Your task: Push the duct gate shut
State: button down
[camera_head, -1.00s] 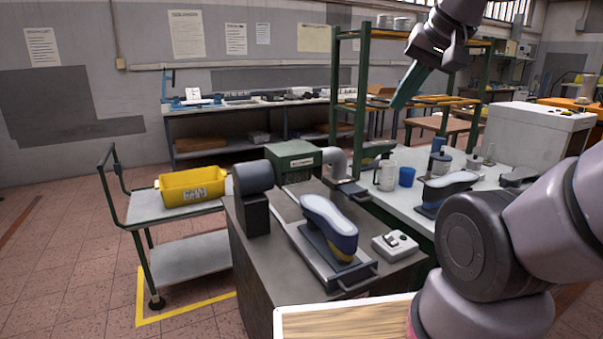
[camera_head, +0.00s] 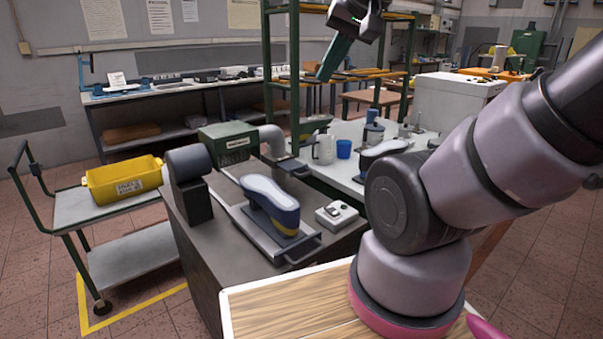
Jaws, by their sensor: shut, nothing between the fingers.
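A grey bent duct pipe (camera_head: 272,140) comes out of the right side of a green box (camera_head: 225,142) at the back of the dark bench. At its lower end is a small flat grey plate (camera_head: 291,167) that looks like the duct gate. How far the gate stands open is too small to tell.
A mug (camera_head: 323,149) and blue cup (camera_head: 343,149) stand right of the duct. A green shelf post (camera_head: 267,75) rises behind.

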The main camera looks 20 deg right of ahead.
dwell(0.4)
jog(key=c, duration=1.1)
grip_release()
jog(key=shift+o, duration=1.3)
jog(key=shift+w+f+g, duration=0.15)
jog(key=shift+w+g, duration=0.05)
jog(key=shift+g, duration=0.1)
jog(key=w+d+f+m+g+y, duration=0.15)
jog(key=w+f+m+y, duration=0.25)
jog(key=w+f+m, duration=0.6)
jog(key=w+d+f+m+g+y, duration=0.15)
jog(key=w+f+m+y, duration=0.3)
jog(key=w+m, duration=0.55)
jog(key=m+t, duration=0.8)
jog(key=m, duration=1.4)
send_near(309, 174)
jog(key=x, duration=0.8)
jog(key=shift+w+a, duration=0.15)
